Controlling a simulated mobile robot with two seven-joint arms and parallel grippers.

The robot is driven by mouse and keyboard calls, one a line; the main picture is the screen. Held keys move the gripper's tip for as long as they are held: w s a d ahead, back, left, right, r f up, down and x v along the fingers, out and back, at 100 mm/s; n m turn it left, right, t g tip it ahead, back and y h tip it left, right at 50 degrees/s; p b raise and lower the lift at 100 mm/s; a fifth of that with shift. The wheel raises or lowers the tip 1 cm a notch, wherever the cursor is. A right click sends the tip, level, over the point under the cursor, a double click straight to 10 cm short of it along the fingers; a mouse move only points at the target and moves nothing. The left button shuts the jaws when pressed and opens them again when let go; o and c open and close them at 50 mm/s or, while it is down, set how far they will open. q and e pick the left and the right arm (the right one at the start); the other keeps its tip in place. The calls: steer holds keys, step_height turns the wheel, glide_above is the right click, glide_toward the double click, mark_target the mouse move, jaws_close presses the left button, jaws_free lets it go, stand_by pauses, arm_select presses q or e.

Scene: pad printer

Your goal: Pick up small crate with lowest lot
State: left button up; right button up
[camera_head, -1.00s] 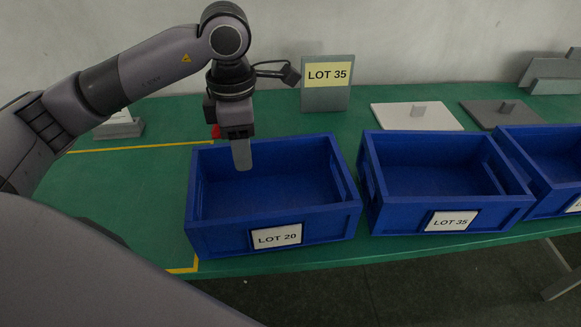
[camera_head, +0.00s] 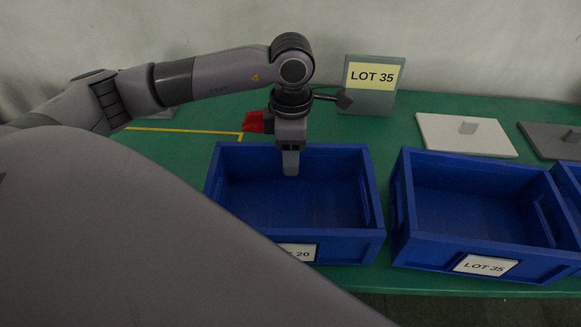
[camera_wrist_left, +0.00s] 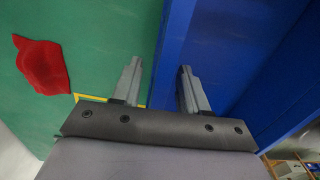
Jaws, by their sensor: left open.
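The crate labelled lot 20 (camera_head: 345,250) is blue, open-topped and looks empty; my arm hides its front left corner and part of its label. Beside it to the right is a blue crate labelled LOT 35 (camera_head: 420,255). A third blue crate (camera_head: 568,180) is cut off at the right edge, its label out of view. My left gripper (camera_head: 290,170) points down at the back wall of the lot 20 crate. In the left wrist view the open fingers (camera_wrist_left: 160,72) straddle a blue crate wall (camera_wrist_left: 170,45), one over green table, one over the crate's inside. My right gripper is not in view.
A white plate (camera_head: 450,130) and a dark grey plate (camera_head: 545,140) lie at the back right. A red object (camera_head: 253,122) lies behind the lot 20 crate.

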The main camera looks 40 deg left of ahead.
arm_select(q)
steer(key=shift+f, duration=0.1)
steer(key=shift+c, duration=0.3)
jaws_close()
